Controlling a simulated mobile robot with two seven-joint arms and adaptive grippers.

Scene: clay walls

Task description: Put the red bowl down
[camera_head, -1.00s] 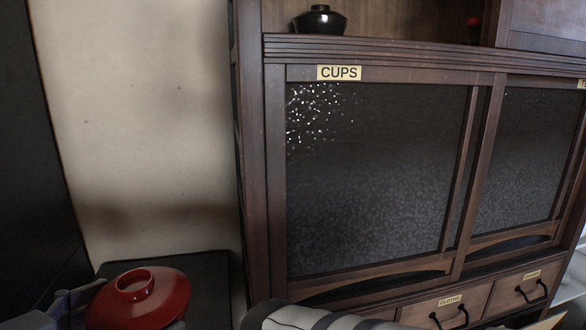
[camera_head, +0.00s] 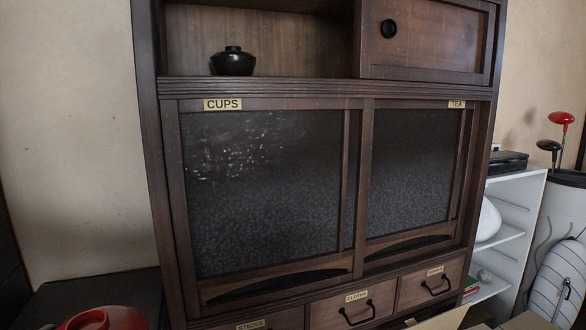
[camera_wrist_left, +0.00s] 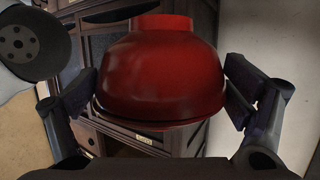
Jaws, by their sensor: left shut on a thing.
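The red bowl (camera_wrist_left: 160,75) fills the middle of the left wrist view, with its foot ring toward the top of the picture. My left gripper (camera_wrist_left: 163,92) has one finger on each side of the bowl and is shut on it. In the head view only the top of the red bowl (camera_head: 105,319) shows at the bottom left edge, in front of a dark flat top (camera_head: 85,293); the gripper is out of that picture. I cannot tell the gap beneath the bowl. My right gripper is in neither current view.
A dark wooden cabinet (camera_head: 355,200) with labelled doors and drawers stands ahead. A black lidded bowl (camera_head: 233,62) sits on its open shelf. A white shelf unit (camera_head: 515,190) and a bag with golf clubs (camera_head: 561,118) stand at right. Cardboard flaps (camera_head: 442,319) show at the bottom.

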